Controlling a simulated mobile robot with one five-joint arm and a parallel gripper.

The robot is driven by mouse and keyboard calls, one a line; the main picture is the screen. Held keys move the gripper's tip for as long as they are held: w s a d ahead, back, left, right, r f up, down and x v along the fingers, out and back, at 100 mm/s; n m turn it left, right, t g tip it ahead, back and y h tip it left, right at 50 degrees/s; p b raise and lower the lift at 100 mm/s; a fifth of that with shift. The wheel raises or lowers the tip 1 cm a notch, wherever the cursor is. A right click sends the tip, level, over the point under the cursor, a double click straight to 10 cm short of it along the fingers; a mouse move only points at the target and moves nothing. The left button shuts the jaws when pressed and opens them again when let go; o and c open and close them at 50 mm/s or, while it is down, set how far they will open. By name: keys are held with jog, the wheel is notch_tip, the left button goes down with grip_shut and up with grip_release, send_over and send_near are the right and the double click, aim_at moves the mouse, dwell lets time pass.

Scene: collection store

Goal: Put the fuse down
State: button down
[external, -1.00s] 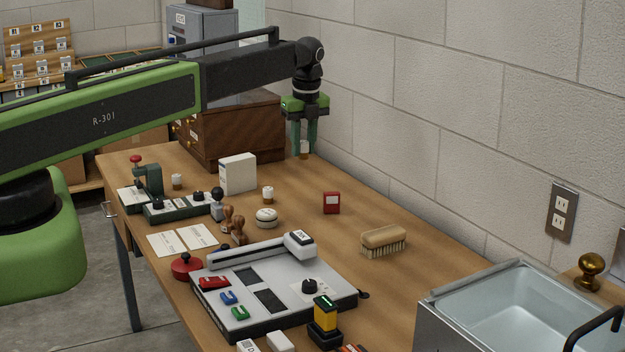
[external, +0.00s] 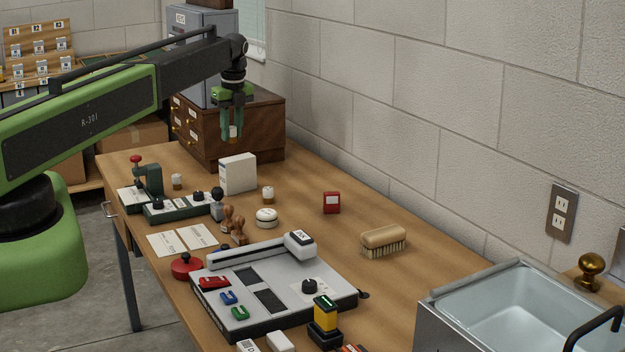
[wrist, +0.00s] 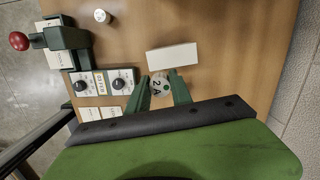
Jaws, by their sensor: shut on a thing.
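My gripper (external: 232,132) is shut on a small pale fuse (external: 233,133) with a brownish end. The fuse is held in the air above the back of the wooden table, in front of the brown drawer cabinet in the external view. In the wrist view my gripper (wrist: 161,90) has one green finger on each side of the fuse (wrist: 160,84), whose round end reads "2A". Two similar small pale cylinders stand on the table, one at the left (external: 177,181) and one right of the white box (external: 268,195).
The table (external: 310,235) holds a white box (external: 238,174), a green-based device with knobs (external: 180,208), wooden-handled stamps (external: 238,232), a grey panel (external: 270,285), a red block (external: 332,203) and a brush (external: 383,240). The drawer cabinet (external: 255,135) stands behind. Bare wood lies around the red block.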

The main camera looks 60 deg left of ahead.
aim_at(227, 159)
jog(key=a, duration=0.1)
jog(key=a+f, duration=0.1)
jog(key=shift+s+a+f+b, duration=0.3)
jog(key=shift+s+a+b, duration=0.05)
jog(key=shift+b, duration=0.05)
notch_tip(227, 159, down, 4)
jog(key=b, duration=0.4)
jog(key=shift+f, duration=0.2)
jog(key=c, duration=1.1)
grip_release()
jog(key=shift+r, duration=0.1)
jog(key=shift+c, duration=0.2)
jog(key=shift+r, duration=0.1)
jog(key=r+p, duration=0.4)
jog(key=d+r+p, duration=0.1)
jog(key=r+p, duration=0.7)
jog(key=shift+w+d+r, duration=0.15)
jog(key=shift+d, duration=0.15)
